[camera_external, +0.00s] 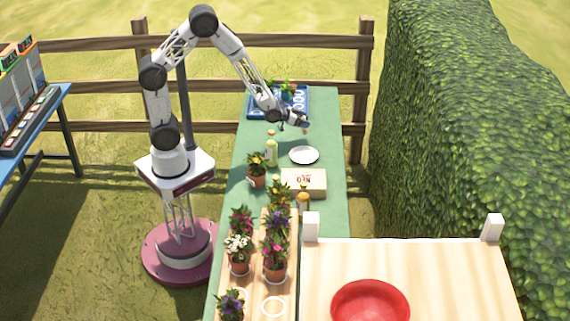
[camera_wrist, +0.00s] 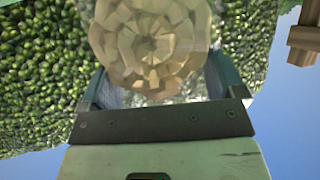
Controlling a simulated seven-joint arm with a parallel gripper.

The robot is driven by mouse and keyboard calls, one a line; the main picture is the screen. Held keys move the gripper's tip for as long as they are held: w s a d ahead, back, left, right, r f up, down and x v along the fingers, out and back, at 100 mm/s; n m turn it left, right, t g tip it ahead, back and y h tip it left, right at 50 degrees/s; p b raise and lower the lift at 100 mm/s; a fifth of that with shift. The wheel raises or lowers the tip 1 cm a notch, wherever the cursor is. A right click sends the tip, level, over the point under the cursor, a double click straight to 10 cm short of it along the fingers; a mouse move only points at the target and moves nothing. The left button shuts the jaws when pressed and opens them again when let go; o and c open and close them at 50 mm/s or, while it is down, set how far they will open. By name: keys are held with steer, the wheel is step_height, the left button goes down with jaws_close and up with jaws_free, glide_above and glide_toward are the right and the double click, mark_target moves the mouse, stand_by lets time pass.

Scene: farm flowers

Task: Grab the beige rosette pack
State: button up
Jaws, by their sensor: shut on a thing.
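The beige rosette pack (camera_wrist: 150,45) fills the upper middle of the wrist view, a round pack of layered beige petals. My gripper (camera_wrist: 160,85) is shut on it, with one finger on each side. In the external view my gripper (camera_external: 304,124) is held above the green table, just beyond the white plate. The pack is very small there, a beige spot (camera_external: 305,130) under the fingers. In the wrist view the hedge and sky lie behind the pack, so my gripper is tilted toward them.
The white plate (camera_external: 304,155) lies below and near my gripper. A blue tray (camera_external: 262,113) with a plant stands at the table's far end. A red bowl (camera_external: 370,302) sits on the wooden table.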

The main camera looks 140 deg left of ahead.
steer(key=shift+f+v, duration=0.25)
steer(key=shift+v, duration=1)
steer(key=shift+f+v, duration=0.2)
steer(key=shift+v, duration=1.05)
steer(key=shift+s+d, duration=0.15)
steer(key=shift+r, duration=0.1)
